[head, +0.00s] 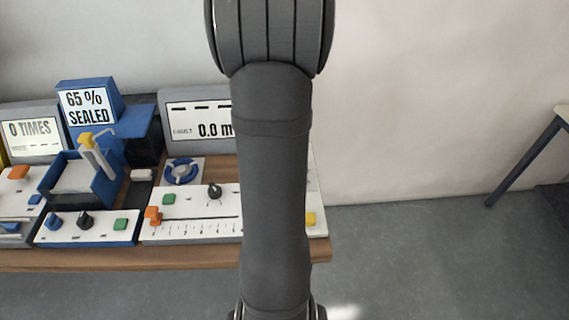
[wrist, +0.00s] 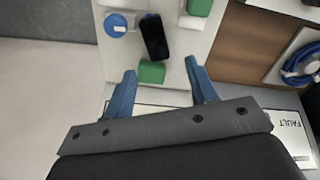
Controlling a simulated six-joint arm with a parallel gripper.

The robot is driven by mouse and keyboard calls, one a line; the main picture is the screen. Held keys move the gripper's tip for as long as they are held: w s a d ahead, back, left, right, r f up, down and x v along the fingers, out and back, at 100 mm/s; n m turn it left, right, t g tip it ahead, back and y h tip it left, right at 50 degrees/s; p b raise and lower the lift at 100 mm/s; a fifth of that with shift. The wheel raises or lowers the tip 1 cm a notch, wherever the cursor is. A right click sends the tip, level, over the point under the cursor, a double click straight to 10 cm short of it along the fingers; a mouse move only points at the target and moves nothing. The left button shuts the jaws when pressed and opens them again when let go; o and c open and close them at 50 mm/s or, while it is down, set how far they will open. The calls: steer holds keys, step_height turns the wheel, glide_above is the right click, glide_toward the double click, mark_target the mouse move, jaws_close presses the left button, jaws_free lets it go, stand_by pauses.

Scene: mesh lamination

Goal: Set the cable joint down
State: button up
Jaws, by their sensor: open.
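My gripper (wrist: 160,66) is open in the wrist view, its two blue fingers apart over a white panel (wrist: 178,72). A green block (wrist: 152,72) shows between the fingertips; I cannot tell whether it touches them. A dark oblong piece (wrist: 154,37) lies just beyond it on the panel. I cannot tell for sure which thing is the cable joint, and none is seen held in the fingers. A coil of blue cable (wrist: 301,66) is at the right edge. In the head view my own arm hides part of the bench, and the fingers are out of sight.
A round blue knob (wrist: 116,23) and a second green block (wrist: 199,7) are on the panel. A tilted display reads FAULT (wrist: 291,120). In the head view a blue dispenser station (head: 93,186) and a display (head: 196,120) stand on the wooden bench (head: 200,257).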

steer(key=shift+d+f, duration=0.1)
steer(key=shift+f, duration=3.35)
steer(key=shift+w, duration=0.1)
jaws_close()
steer(key=shift+r, duration=0.1)
